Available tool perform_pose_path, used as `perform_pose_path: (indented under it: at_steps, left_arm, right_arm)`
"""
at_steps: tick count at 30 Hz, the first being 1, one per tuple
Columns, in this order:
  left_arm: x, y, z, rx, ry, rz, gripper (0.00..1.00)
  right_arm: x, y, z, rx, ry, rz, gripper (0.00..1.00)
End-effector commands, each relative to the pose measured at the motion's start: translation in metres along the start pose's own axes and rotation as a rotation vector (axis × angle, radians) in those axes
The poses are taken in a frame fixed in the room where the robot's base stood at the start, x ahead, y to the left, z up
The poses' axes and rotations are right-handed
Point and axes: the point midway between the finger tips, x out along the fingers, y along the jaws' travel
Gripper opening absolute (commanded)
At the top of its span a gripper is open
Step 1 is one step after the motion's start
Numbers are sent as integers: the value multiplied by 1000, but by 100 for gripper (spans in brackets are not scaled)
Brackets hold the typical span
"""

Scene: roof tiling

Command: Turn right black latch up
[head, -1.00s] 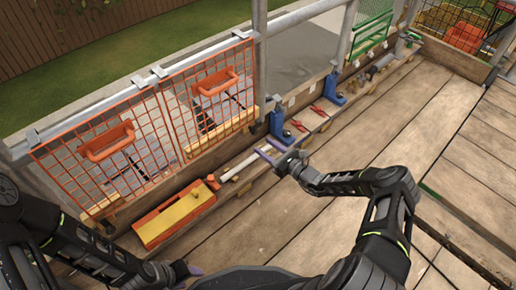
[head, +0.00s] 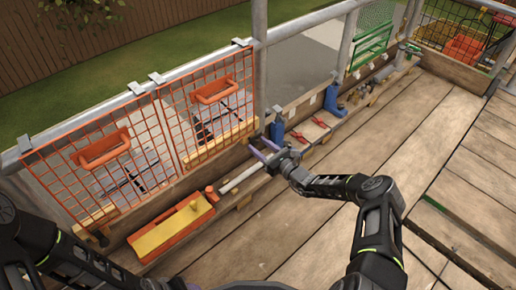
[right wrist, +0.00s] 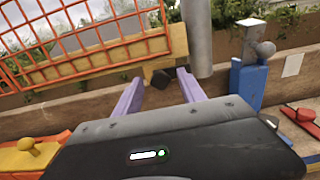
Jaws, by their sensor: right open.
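The right black latch (right wrist: 161,79) is a small dark block below the lower right corner of the right orange mesh panel (right wrist: 85,45), under a yellow strip (right wrist: 125,57). In the right wrist view it appears between the two purple fingers of my right gripper (right wrist: 158,88). The fingers are apart with nothing held; I cannot tell the distance to the latch. In the head view, my right gripper (head: 262,149) is near the lower right corner of the right panel (head: 213,100), and the latch is not clear there. My left gripper (head: 186,286) barely shows at the bottom edge.
A grey post (right wrist: 197,40) stands just right of the latch. A left mesh panel (head: 85,180) hangs beside the right one. The plank floor (head: 300,240) is clear.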

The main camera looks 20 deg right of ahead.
Motion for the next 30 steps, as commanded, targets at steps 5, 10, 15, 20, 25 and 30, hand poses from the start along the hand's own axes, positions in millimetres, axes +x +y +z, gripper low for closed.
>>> perform_pose_path:
  at_steps: [5,10,15,20,25,30]
  left_arm:
    - [5,-2,-1,0,1,2,49]
    - [4,-1,-1,0,1,2,49]
    - [4,-1,-1,0,1,2,49]
    - [4,-1,-1,0,1,2,49]
    - [4,-2,-1,0,1,2,49]
    - [4,-2,-1,0,0,2,49]
  right_arm:
    - [12,0,-1,1,1,0,48]
    - [12,0,0,2,1,-1,48]
    - [12,0,0,2,1,-1,40]
    - [12,0,0,1,1,-1,26]
    - [12,0,0,1,1,0,13]
    - [12,0,0,1,1,0,0]
